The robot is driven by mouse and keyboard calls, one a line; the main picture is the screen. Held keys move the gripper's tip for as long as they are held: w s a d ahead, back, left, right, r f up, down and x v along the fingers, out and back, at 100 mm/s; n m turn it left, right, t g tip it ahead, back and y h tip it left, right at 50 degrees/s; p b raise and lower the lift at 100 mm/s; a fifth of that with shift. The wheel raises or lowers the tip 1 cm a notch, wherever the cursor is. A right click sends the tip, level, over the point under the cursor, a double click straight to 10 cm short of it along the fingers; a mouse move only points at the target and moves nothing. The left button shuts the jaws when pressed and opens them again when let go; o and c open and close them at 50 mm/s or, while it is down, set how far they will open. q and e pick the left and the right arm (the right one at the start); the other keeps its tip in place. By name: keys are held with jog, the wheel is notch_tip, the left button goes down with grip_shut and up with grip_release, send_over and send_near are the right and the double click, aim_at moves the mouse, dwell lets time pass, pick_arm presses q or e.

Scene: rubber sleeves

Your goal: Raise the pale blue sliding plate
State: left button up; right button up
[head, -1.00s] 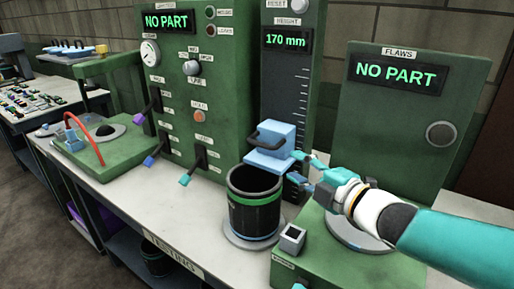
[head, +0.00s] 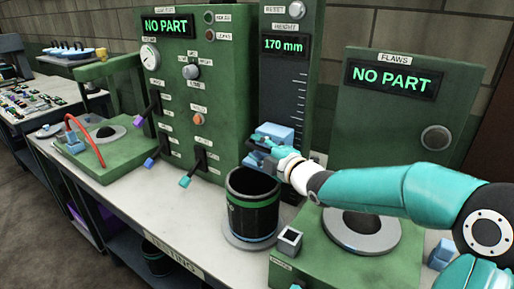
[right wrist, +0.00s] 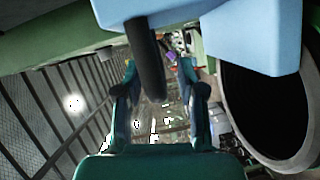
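The pale blue sliding plate (head: 277,131) is on the height gauge column, above and just behind the black sleeve (head: 253,217). In the right wrist view the plate (right wrist: 235,30) fills the top, and its dark handle (right wrist: 148,60) hangs down between my fingers. My right gripper (head: 262,148) is at the plate's front and covers most of it in the head view. In the right wrist view my right gripper (right wrist: 163,92) is open, its fingers apart on both sides of the handle with gaps visible. My left gripper is not in view.
The height display (head: 284,45) reads 170 mm. The sleeve stands upright on a round base on the bench (head: 120,195). A green box with levers (head: 200,100) stands to the left. The flaws station (head: 390,110), with a round grey disc (head: 372,241), is to the right.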

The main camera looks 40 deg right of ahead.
grip_shut()
